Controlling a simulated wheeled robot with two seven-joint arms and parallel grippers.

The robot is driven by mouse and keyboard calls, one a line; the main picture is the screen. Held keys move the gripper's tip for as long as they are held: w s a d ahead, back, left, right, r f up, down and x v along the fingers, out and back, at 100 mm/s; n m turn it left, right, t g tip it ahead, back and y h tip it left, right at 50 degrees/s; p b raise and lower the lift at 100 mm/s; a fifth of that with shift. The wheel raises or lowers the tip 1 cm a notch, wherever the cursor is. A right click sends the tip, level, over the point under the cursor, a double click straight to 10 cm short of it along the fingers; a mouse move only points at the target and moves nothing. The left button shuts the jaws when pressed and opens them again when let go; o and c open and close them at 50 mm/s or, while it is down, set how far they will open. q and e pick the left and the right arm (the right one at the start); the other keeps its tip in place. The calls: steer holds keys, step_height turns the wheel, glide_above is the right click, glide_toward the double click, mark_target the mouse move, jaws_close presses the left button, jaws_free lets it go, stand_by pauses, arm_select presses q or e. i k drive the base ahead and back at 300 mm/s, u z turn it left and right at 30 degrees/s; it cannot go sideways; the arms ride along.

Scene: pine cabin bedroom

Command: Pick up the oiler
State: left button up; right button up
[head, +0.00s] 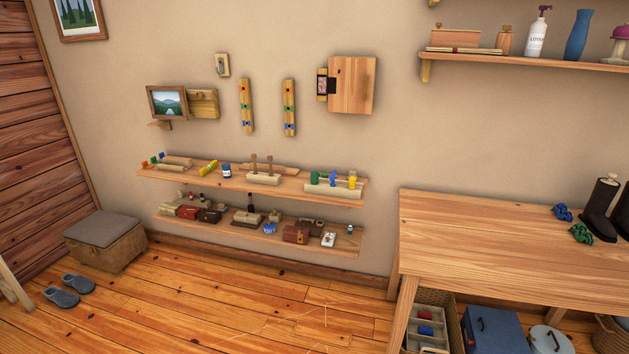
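I cannot tell for certain which thing is the oiler. Small items stand on two wall shelves. On the lower shelf (340,248) are a dark upright bottle-like item (250,202), a small blue item (270,229) and a small dark-topped item (349,230) near the right end. On the upper shelf (290,189) are a blue jar (227,171) and a yellow item (208,168). All are too small to make out well. Neither of my grippers is in view.
A wooden table (490,240) stands at the right, with boots (602,205) and a green knotted item (581,234) on it. A storage box (104,241) and slippers (77,283) are at the left. The floor before the shelves is clear.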

mark_target(313, 174)
steer(key=u, duration=0.65)
steer(key=i, duration=2)
steer(key=u, duration=0.1)
